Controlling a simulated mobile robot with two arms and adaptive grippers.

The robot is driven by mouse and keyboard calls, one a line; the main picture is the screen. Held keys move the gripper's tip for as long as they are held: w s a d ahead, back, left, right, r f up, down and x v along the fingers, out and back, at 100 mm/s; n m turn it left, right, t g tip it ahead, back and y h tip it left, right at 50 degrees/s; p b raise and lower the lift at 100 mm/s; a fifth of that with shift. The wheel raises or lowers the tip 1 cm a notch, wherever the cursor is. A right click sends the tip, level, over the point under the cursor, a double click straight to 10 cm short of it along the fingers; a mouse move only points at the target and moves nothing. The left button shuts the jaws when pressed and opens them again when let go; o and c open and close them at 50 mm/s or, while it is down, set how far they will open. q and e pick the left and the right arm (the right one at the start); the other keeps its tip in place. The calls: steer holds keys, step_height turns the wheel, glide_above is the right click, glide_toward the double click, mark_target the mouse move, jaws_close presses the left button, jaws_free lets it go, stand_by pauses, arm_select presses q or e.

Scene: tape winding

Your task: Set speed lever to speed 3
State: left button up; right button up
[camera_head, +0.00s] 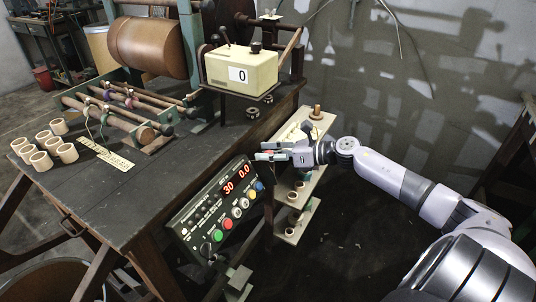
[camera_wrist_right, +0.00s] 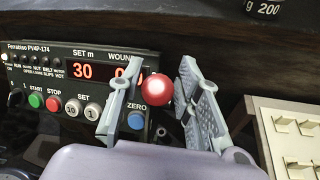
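A round red knob (camera_wrist_right: 157,89), which looks like the lever's handle, sits between the two fingers of my right gripper (camera_wrist_right: 161,100) in the right wrist view. The fingers are apart on either side of it, with a gap at least on the right; contact on the left is unclear. The lever's shaft and its speed marks are hidden. In the head view my right gripper (camera_head: 266,155) is just right of and above the control panel (camera_head: 205,222), at the table's right side. My left gripper does not show.
The panel display (camera_wrist_right: 88,71) reads 30 under SET m. Several cardboard cores (camera_head: 41,160) stand at the table's left. A pale shelf rack (camera_head: 313,180) with pegs is close to the right gripper.

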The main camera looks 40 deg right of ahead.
steer(key=shift+o, duration=1.3)
steer(key=shift+f, duration=0.15)
steer(key=shift+s, duration=0.1)
steer(key=shift+s+d, duration=0.15)
steer(key=shift+s, duration=0.1)
steer(key=v, duration=1.1)
steer(key=shift+s, duration=0.15)
steer(key=shift+d, duration=0.1)
